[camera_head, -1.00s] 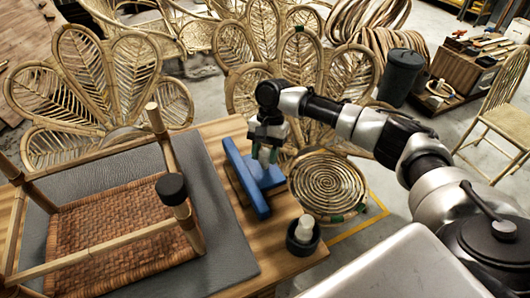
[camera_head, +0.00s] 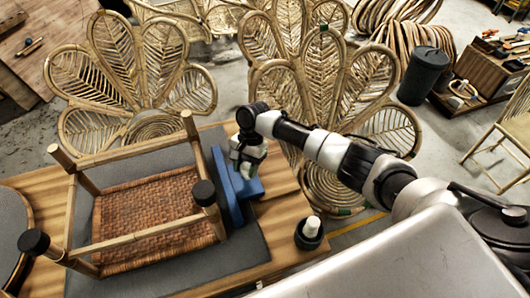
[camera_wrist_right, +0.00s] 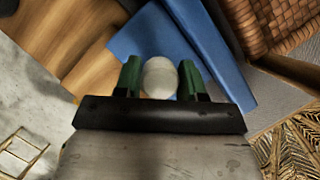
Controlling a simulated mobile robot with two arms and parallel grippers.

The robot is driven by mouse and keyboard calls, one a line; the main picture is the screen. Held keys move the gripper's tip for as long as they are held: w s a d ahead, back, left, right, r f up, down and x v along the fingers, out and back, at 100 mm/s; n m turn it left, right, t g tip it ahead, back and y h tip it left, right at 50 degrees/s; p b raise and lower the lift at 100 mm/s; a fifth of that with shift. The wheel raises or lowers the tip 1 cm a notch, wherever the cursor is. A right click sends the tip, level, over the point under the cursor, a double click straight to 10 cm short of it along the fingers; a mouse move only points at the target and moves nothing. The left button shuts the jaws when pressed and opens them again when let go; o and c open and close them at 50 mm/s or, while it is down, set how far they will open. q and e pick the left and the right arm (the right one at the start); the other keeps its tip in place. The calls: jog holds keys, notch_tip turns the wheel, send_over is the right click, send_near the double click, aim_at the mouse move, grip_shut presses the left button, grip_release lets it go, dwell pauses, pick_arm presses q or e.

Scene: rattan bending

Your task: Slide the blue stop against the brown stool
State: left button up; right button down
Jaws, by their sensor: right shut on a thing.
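The brown stool lies upside down, with its woven seat (camera_head: 150,215) low and its black-capped legs pointing up. The blue stop (camera_head: 227,188) stands beside the stool's right side, its long bar running roughly along that side. My right gripper (camera_head: 246,172) is over the stop. In the right wrist view, its green fingers (camera_wrist_right: 160,80) are shut on the stop's pale round knob (camera_wrist_right: 160,75). The blue bar (camera_wrist_right: 215,50) there lies close to the woven seat (camera_wrist_right: 285,22); I cannot tell whether it touches the stool's frame. My left gripper is not in view.
A grey mat (camera_head: 235,256) lies under the stool on the wooden table (camera_head: 283,208). A black cup with a white item (camera_head: 309,232) stands near the table's right edge. Petal-backed rattan chairs (camera_head: 330,75) stand close behind the table.

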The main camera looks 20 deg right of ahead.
aim_at(237, 180)
jog(key=a, duration=0.3)
jog(key=shift+w+r, duration=0.1)
jog(key=shift+w, duration=0.05)
jog(key=c, duration=0.7)
grip_release()
jog(key=shift+o, duration=0.2)
jog(key=shift+d, duration=0.1)
jog(key=v, duration=1)
jog(key=shift+d+r, duration=0.2)
jog(key=shift+r, duration=0.1)
jog(key=shift+f, duration=0.1)
